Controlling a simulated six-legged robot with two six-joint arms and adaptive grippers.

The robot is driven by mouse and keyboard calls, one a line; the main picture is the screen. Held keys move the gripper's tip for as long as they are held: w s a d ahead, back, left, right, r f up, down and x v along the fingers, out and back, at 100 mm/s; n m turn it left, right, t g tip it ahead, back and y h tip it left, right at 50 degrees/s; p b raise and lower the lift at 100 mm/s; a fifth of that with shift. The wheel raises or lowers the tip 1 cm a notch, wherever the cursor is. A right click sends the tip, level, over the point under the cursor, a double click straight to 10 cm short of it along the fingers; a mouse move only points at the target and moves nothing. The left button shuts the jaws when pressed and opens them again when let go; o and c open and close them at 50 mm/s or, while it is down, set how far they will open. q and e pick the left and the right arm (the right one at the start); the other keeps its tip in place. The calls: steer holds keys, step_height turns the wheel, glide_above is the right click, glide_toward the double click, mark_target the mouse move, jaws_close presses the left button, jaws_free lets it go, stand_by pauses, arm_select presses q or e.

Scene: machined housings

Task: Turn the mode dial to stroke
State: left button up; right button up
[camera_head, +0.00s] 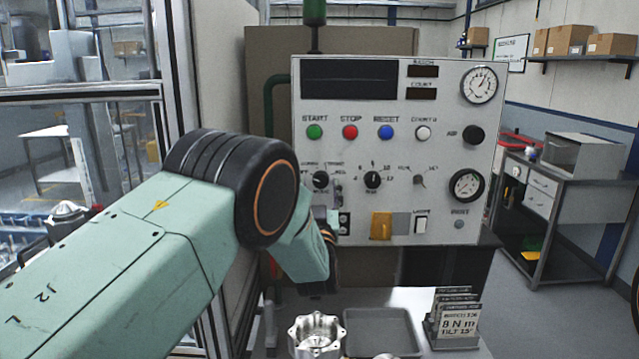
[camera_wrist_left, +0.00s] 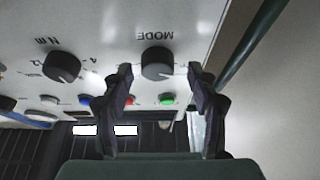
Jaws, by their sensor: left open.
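The mode dial (camera_head: 320,179) is a round black knob at the lower left of the light grey control panel (camera_head: 450,120). In the left wrist view, which shows the panel upside down, the dial (camera_wrist_left: 157,63) sits under the word MODE. My left gripper (camera_wrist_left: 159,72) is open, with one dark finger on each side of the dial. I cannot tell whether the fingers touch it. In the head view my left arm hides most of this gripper and some labels near the dial. The dial's pointer direction is too small to read. My right gripper is not in view.
A second black dial (camera_head: 373,180), marked N m, is beside the mode dial. Green (camera_head: 314,132), red (camera_head: 350,132) and blue (camera_head: 386,132) buttons are above. A metal housing (camera_head: 316,335), a grey tray (camera_head: 383,333) and a card stand (camera_head: 456,318) are below. A green pipe (camera_head: 268,110) runs left of the panel.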

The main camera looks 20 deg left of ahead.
arm_select(q)
steer(key=shift+w+a+r, duration=0.1)
steer(key=shift+w+a, duration=0.1)
steer(key=shift+w, duration=0.4)
steer(key=shift+s+d+r, duration=0.35)
steer(key=shift+s+d, duration=0.05)
steer(key=shift+d, duration=0.05)
steer(key=shift+w+a+f, duration=0.35)
steer(key=shift+w+a, duration=0.05)
steer(key=shift+a, duration=0.05)
steer(key=c, duration=0.6)
steer(key=shift+d+r, duration=0.1)
steer(key=shift+d, duration=0.25)
steer(key=c, duration=0.4)
steer(key=shift+a, duration=0.25)
steer(key=shift+c, duration=0.8)
